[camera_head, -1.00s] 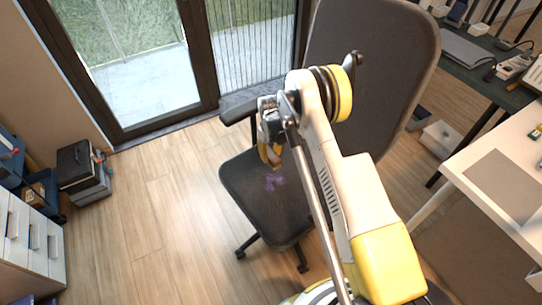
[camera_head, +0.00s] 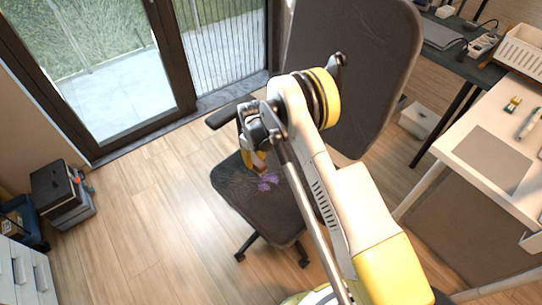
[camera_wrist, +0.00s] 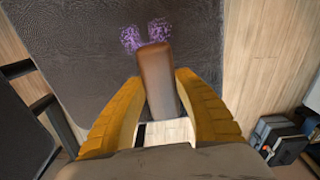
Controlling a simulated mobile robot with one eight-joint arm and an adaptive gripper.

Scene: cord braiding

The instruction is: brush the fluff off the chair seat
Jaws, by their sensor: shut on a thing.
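The dark grey chair seat (camera_head: 240,195) is below my gripper in the head view and fills much of the wrist view (camera_wrist: 70,60). Purple fluff (camera_head: 268,181) lies on the seat; in the wrist view it shows as two tufts, one (camera_wrist: 158,31) just beyond the brush's far end and one (camera_wrist: 131,38) left of it. My gripper (camera_head: 258,162) is over the seat, near the fluff. Its yellow fingers (camera_wrist: 158,105) are shut on a brown brush (camera_wrist: 157,75). The bristles are hidden, and I cannot tell whether the brush touches the seat.
The chair's tall backrest (camera_head: 365,65) rises behind my arm, and an armrest (camera_head: 232,112) stands left of my gripper. A white table (camera_head: 490,160) is at the right. Black and grey boxes (camera_head: 62,190) stand on the floor at the left. The floor between is clear.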

